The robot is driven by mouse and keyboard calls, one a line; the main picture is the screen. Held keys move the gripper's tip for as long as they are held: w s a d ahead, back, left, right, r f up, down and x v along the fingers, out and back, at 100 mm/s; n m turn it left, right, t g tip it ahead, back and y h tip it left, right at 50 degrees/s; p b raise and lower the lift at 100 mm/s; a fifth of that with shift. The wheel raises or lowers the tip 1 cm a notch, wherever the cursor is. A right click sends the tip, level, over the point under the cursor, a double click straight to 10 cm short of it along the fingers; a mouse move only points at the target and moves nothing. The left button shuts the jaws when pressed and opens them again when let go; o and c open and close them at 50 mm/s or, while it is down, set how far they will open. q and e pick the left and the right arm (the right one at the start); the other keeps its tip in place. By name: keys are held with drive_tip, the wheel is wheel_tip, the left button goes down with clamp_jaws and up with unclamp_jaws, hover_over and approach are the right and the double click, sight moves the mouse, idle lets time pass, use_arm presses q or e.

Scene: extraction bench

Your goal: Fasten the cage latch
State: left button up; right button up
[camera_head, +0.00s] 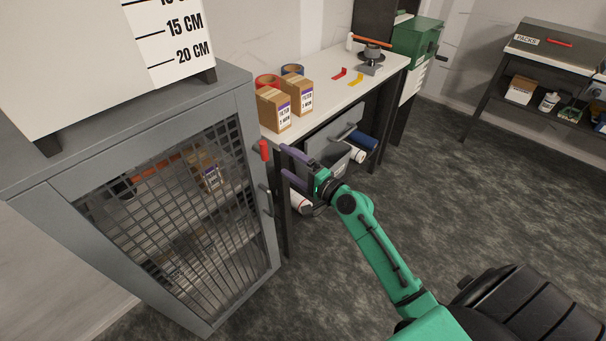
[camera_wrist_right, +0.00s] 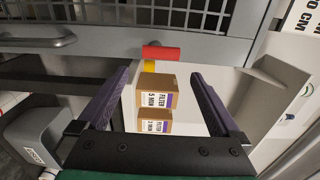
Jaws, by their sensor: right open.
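The cage (camera_head: 170,215) is a grey cabinet with a mesh door at the left, and the door looks closed. Its latch (camera_head: 264,150) has a red grip on the right edge of the door frame. In the right wrist view the red latch (camera_wrist_right: 162,53) lies across the picture with a yellow piece below it. My right gripper (camera_head: 284,160) is open and empty, its purple fingers pointing at the latch from the right, apart from it. In the wrist view the latch shows beyond and between the fingertips (camera_wrist_right: 160,76). My left gripper is not in view.
A grey door handle (camera_head: 267,200) is below the latch. A white-topped bench (camera_head: 335,95) stands right behind my gripper, with filter boxes (camera_head: 274,110), tape rolls and a grey bin (camera_head: 325,150) under it. Open floor (camera_head: 450,200) lies to the right.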

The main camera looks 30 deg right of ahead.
drive_tip(key=b+v, duration=0.1)
drive_tip(key=v, duration=0.5)
drive_tip(key=shift+a, duration=0.1)
drive_tip(key=s+d+f+n+g+h, duration=0.1)
drive_tip(key=s+d+f+g+h, duration=0.15)
drive_tip(key=f, duration=0.85)
drive_tip(key=s+d+f+n+g+h, duration=0.15)
drive_tip(key=s+f, duration=0.25)
drive_tip(key=f, duration=0.6)
drive_tip(key=s+d+f+n+g+h, duration=0.1)
drive_tip(key=s+f+n+g, duration=0.15)
drive_tip(key=f, duration=0.85)
drive_tip(key=s+f+n+g, duration=0.3)
drive_tip(key=s+f, duration=0.3)
drive_tip(key=s, duration=0.4)
drive_tip(key=s+a+f+n+g+h, duration=0.1)
drive_tip(key=s+f+n+g, duration=0.2)
drive_tip(key=s+f, duration=0.3)
drive_tip(key=s+a+f+n+g, duration=0.1)
drive_tip(key=s+f+n+g, duration=0.2)
drive_tip(key=s, duration=1)
wheel_tip(320, 180, down, 4)
drive_tip(key=shift+s+f+n+h, duration=0.1)
drive_tip(key=shift+s+n+h, duration=0.3)
drive_tip(key=shift+n, duration=0.8)
drive_tip(key=shift+a, duration=0.15)
